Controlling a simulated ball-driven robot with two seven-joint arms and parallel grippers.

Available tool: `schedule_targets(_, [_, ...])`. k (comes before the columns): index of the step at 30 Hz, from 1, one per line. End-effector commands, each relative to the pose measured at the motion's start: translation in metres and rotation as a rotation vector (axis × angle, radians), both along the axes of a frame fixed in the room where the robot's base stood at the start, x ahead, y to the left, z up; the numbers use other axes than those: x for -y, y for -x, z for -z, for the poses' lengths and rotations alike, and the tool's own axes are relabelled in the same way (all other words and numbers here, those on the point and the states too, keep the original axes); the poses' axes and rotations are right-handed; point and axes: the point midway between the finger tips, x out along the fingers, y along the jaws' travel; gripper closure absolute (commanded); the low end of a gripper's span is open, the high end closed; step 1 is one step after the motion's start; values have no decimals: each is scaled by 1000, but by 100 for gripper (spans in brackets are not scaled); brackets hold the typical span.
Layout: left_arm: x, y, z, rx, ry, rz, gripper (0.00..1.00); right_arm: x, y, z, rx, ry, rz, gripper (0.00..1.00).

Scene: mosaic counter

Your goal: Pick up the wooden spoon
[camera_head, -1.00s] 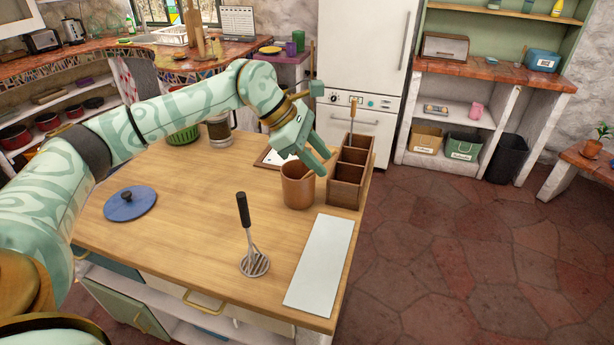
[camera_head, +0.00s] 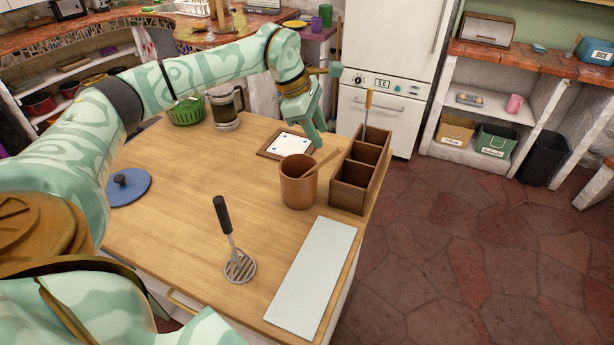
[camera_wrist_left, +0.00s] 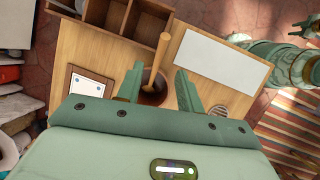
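The wooden spoon (camera_head: 322,160) stands tilted in a brown crock (camera_head: 298,186), its handle leaning out toward the right. The bowl end is hidden inside the crock. In the left wrist view the handle (camera_wrist_left: 158,58) rises from the crock (camera_wrist_left: 152,93) between the finger lines. My left gripper (camera_head: 314,130) is above and beyond the crock in the head view, apart from the handle. Its fingers (camera_wrist_left: 158,88) are spread and empty in the wrist view. A pale green arm end, apparently my right gripper (camera_wrist_left: 306,29), shows at the wrist view's right edge; its finger state is unclear.
A wooden compartment box (camera_head: 347,197) with a wooden-handled utensil stands right of the crock. A framed card (camera_head: 289,145) is behind the crock. The counter's middle is clear.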

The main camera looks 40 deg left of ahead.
Motion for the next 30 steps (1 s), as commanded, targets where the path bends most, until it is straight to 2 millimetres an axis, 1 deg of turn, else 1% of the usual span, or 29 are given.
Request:
schedule_targets(1, [4, -2, 12, -2, 1, 2, 63, 0, 1, 2, -2, 0, 0, 64])
schedule_targets(3, [7, -6, 21, -1, 1, 0, 63, 0, 0, 3, -1, -1, 0, 64])
schedule_targets(6, [11, -8, 30, 0, 1, 0, 63, 0, -4, 4, 5, -1, 0, 64])
schedule_targets(11, [13, -10, 39, 0, 1, 0, 63, -1, -11, 4, 15, -2, 0, 64])
schedule_targets(19, [23, -18, 78, -1, 3, 0, 63, -2, -10, 8, 14, -4, 0, 64])
schedule_targets(21, [24, -19, 82, 0, 2, -1, 63, -2, -10, 8, 13, -3, 0, 64])
schedule_targets(26, [24, -20, 82, 2, 2, 0, 63, -2, -9, 8, 13, -3, 0, 64])
schedule_targets(27, [24, -20, 82, 2, 2, 0, 68, -2, -9, 8, 13, -3, 0, 64])
schedule_targets(29, [24, -20, 82, 2, 2, 0, 85, -2, -9, 7, 13, -3, 1, 64])
schedule_targets(30, [24, -20, 82, 2, 2, 0, 96, -2, -9, 7, 13, -3, 1, 64])
